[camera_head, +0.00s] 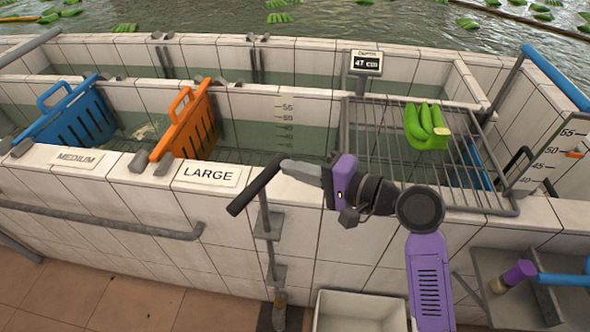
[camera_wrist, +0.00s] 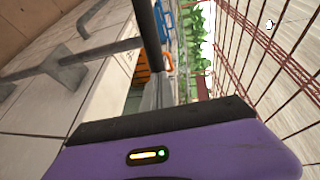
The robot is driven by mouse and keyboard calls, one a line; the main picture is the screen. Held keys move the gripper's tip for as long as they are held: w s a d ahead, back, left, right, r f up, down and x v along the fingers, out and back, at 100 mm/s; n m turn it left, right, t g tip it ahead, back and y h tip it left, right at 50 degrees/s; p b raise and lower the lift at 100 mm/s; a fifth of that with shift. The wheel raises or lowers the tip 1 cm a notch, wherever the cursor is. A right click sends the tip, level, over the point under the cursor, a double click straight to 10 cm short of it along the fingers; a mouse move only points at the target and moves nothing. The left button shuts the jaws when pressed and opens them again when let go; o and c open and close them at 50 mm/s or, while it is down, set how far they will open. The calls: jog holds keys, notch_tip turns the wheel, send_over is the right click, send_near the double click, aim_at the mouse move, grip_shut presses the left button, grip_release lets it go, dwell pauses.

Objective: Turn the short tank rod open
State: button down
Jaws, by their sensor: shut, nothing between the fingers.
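The short tank rod (camera_head: 264,215) stands upright in brackets against the white tiled tank wall. Its dark lever handle (camera_head: 254,190) slants from lower left to upper right at the wall top. My gripper (camera_head: 285,167) is shut and empty, with its fingertips close beside the handle's upper right end. I cannot tell whether they touch. In the wrist view the handle (camera_wrist: 148,30) shows just beyond my gripper (camera_wrist: 158,82), and the rod (camera_wrist: 90,55) runs off to the left.
An orange gate (camera_head: 188,118) and a blue gate (camera_head: 72,115) stand in the tank behind the LARGE and MEDIUM labels. A wire rack (camera_head: 380,150) holds green bananas (camera_head: 426,126) right of my gripper. A white bin (camera_head: 360,312) sits below. A rail (camera_head: 110,217) runs along the wall.

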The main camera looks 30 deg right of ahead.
jog(key=w+n+g+y, duration=0.1)
jog(key=y, duration=0.1)
jog(key=w+n+g+y, duration=0.2)
jog(key=shift+a+n, duration=0.15)
jog(key=shift+n, duration=0.15)
jog(key=shift+w, duration=0.1)
dwell(0.6)
